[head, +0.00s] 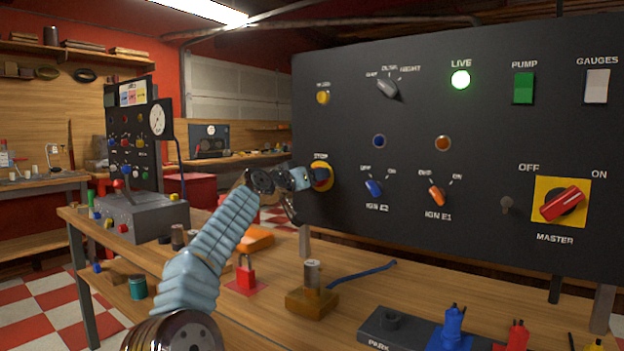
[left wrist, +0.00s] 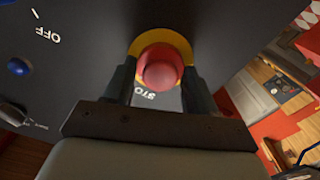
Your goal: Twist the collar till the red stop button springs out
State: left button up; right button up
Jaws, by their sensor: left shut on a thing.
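The red stop button (left wrist: 160,70) is on the dark panel, with a yellow ring (left wrist: 177,41) around it. In the left wrist view it sits between the two fingers of my left gripper (left wrist: 162,84), one on each side. My left gripper is shut on the button's collar. In the head view my left gripper (head: 304,178) reaches the panel at the STOP label, and only part of the yellow and red stop button (head: 322,177) shows behind it. Whether the button stands out or is pressed in, I cannot tell. My right gripper is not in view.
The dark panel (head: 420,130) also carries a lit green LIVE lamp (head: 460,79), a blue switch (head: 373,187), an orange switch (head: 437,195) and a red MASTER switch (head: 562,204). Below, the wooden bench (head: 350,290) holds a red padlock (head: 246,275) and a wooden block (head: 311,301).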

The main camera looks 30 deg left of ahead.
pick_arm(q)
jog(key=o, duration=1.1)
jog(key=shift+c, duration=0.2)
jog(key=shift+s, duration=0.1)
jog(key=s+a+b, duration=0.1)
jog(key=s+b, duration=0.6)
jog(key=s, duration=0.6)
jog(key=shift+s, duration=0.3)
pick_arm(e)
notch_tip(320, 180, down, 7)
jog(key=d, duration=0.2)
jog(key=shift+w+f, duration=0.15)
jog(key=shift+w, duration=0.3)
